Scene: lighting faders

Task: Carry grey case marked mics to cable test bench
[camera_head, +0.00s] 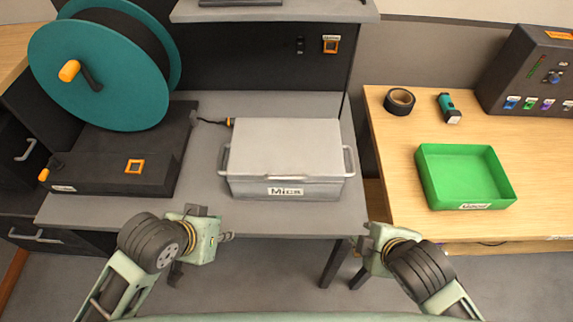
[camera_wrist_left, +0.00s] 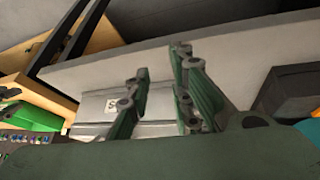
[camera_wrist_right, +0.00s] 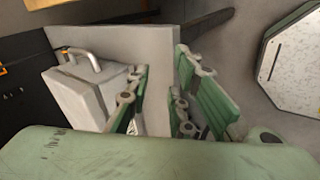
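The grey case marked Mics (camera_head: 286,160) sits flat on a grey table (camera_head: 270,217), with its label facing me and a handle at each side. It also shows in the left wrist view (camera_wrist_left: 153,107) and in the right wrist view (camera_wrist_right: 83,97). My left gripper (camera_wrist_left: 161,63) is open and empty, in front of the table edge, to the left of the case. My right gripper (camera_wrist_right: 161,63) is open and empty, off the table's front right corner. Neither touches the case. No legible label identifies the cable test bench.
A teal cable reel (camera_head: 98,72) on a dark base (camera_head: 110,165) stands left of the case. A wooden table (camera_head: 400,160) at right holds a green tray (camera_head: 462,172), black tape (camera_head: 399,100), a small teal tool (camera_head: 448,108) and a dark panel box (camera_head: 530,75). A gap separates the tables.

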